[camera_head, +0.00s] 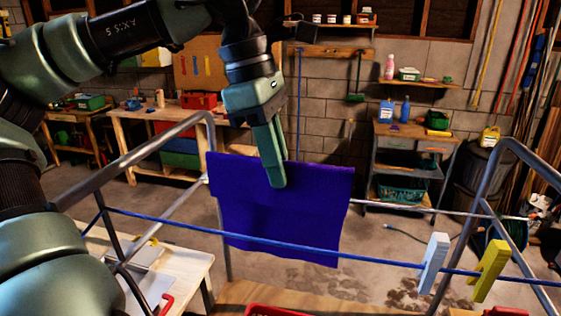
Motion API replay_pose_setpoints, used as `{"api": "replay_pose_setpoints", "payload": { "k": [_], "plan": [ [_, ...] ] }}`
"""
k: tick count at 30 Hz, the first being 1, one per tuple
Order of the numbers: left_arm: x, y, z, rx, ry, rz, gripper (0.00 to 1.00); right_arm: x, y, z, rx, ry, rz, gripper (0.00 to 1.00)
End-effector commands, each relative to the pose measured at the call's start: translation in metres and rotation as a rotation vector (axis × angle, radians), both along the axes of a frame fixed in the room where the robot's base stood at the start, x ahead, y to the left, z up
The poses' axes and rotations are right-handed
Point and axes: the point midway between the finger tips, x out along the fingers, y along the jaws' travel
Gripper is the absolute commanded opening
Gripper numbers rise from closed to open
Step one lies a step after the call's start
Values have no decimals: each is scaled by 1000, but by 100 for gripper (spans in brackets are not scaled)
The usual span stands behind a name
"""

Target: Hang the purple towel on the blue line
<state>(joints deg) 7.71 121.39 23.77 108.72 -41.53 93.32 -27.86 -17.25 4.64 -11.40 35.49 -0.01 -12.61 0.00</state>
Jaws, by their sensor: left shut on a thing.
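The purple towel (280,205) hangs spread out, deep blue-violet, in the middle of the head view. My left gripper (277,182) is shut on its upper edge, with a finger lying over the near face. The blue line (390,263) runs from the left rack frame to the lower right and crosses in front of the towel's lower part. The towel hangs on the far side of the line, its lower edge showing below it. Whether the towel touches the line I cannot tell. My right gripper is not in view.
A light blue peg (433,263) and a yellow peg (488,270) sit on the line at the right. Grey metal rack frames (140,157) stand at both sides. A pale line (400,209) runs behind.

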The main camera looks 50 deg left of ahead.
Motion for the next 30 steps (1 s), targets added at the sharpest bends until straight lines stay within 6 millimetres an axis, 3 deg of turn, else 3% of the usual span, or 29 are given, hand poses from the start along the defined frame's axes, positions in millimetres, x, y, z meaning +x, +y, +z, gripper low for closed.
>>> {"api": "replay_pose_setpoints", "payload": {
  "k": [23,30],
  "plan": [
    [-54,-33,0,1,-2,-1,0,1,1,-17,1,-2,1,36],
    [-54,-33,-23,1,0,-1,0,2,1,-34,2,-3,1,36]
  ]
}}
